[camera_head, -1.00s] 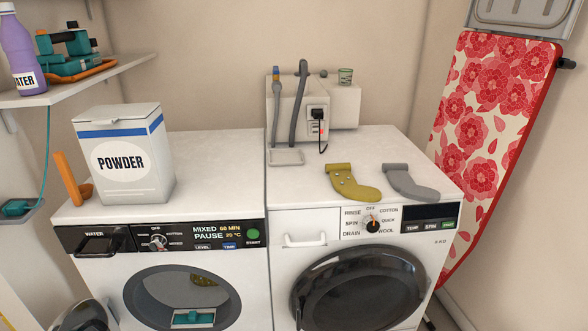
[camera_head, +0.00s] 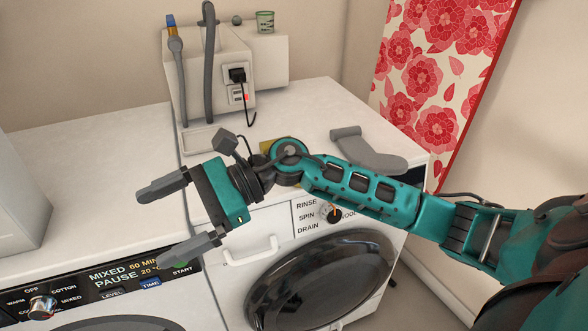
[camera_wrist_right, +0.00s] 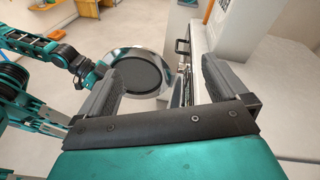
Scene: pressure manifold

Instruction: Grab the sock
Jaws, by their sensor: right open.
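A grey sock (camera_head: 370,153) lies flat on top of the right-hand machine, near its right side. A mustard-yellow sock (camera_head: 284,146) lies to its left, mostly hidden behind my right arm. My right gripper (camera_head: 163,222) is open and empty, its fingers pointing left, above the front area of the two machines. It is clear of both socks. In the right wrist view its open fingers (camera_wrist_right: 160,85) frame no sock. My left arm shows at the left of that view; its gripper (camera_wrist_right: 88,76) is partly hidden behind a right finger.
A floral ironing board (camera_head: 430,70) stands at right. An open round door (camera_wrist_right: 138,70) shows in the wrist view. The left machine's top is largely clear.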

